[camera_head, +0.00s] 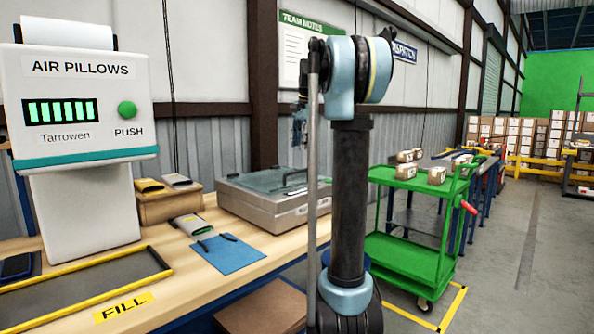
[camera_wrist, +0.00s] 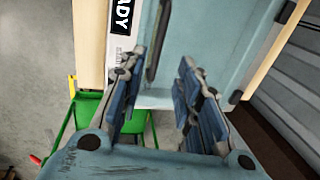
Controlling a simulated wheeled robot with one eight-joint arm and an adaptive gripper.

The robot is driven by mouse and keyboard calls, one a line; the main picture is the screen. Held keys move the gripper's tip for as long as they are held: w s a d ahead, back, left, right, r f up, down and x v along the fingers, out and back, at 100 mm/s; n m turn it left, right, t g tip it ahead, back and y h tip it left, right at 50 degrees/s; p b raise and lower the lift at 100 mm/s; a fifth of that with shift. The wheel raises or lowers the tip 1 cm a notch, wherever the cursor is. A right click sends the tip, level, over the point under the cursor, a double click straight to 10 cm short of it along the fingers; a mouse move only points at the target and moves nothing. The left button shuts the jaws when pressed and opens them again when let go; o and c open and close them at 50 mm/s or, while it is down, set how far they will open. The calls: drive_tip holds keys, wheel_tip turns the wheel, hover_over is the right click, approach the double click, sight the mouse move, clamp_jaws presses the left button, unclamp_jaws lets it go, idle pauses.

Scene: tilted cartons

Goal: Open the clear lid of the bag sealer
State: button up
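The bag sealer (camera_head: 262,212) is a grey metal box on the wooden bench, left of my arm. Its clear, teal-tinted lid (camera_head: 262,181) lies shut on top, with a dark bar handle (camera_head: 292,177) near its right side. In the wrist view the lid (camera_wrist: 215,45) fills the upper middle, and the handle (camera_wrist: 155,45) runs beside the left fingertip. My gripper (camera_wrist: 163,62) is open and empty, pointing at the lid; whether it touches the handle I cannot tell. In the head view my gripper (camera_head: 299,125) is above the sealer, partly hidden by my arm.
A white air pillow machine (camera_head: 85,200) and a yellow-edged tray (camera_head: 90,285) stand at the left of the bench. A blue sheet (camera_head: 228,254) lies before the sealer. A green cart (camera_head: 410,258) with small cartons stands to the right. A wall rises behind the bench.

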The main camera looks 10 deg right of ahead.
drive_tip(key=f, duration=0.3)
drive_tip(key=w+a+f, duration=0.1)
drive_tip(key=f, duration=0.6)
drive_tip(key=shift+w+a+f, duration=0.15)
drive_tip(key=shift+w+f, duration=0.2)
drive_tip(key=shift+c, duration=0.2)
clamp_jaws()
